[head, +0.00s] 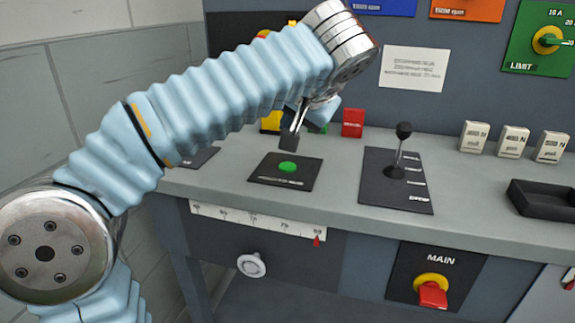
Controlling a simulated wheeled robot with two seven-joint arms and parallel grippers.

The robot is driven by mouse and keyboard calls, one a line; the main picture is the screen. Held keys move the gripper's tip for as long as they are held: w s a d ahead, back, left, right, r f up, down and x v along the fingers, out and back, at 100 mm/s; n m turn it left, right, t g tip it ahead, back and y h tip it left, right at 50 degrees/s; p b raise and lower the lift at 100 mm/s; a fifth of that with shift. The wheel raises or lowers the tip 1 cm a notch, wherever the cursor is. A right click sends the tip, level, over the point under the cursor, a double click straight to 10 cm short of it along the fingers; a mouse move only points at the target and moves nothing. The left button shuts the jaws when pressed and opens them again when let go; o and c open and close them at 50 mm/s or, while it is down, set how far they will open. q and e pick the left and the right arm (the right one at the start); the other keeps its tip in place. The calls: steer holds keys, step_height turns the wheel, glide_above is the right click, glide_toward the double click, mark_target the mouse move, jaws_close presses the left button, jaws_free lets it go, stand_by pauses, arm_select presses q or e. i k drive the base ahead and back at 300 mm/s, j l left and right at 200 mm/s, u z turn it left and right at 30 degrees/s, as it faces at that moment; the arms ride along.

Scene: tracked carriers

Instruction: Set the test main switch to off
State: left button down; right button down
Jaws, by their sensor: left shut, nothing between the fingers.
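The main switch (432,290) is on the front of the bench at the lower right, on a dark plate labelled MAIN. It has a red handle on a yellow round base. The handle points down toward the viewer; I cannot read any position marks. My left gripper (290,141) is shut and empty, fingers pointing down above the bench top, just over a green button. It is well up and to the left of the main switch, apart from it. My right gripper is not in view.
The green button (288,167) sits on a black plate. A black-knobbed lever (403,132) stands upright on the bench. A round knob (251,265) and scale (258,219) are on the front. Space before the main switch looks clear.

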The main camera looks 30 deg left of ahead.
mark_target(430, 295)
steer(key=k+l, duration=0.2)
steer(key=l, duration=0.2)
steer(key=k+l, duration=0.45)
steer(key=l, duration=0.3)
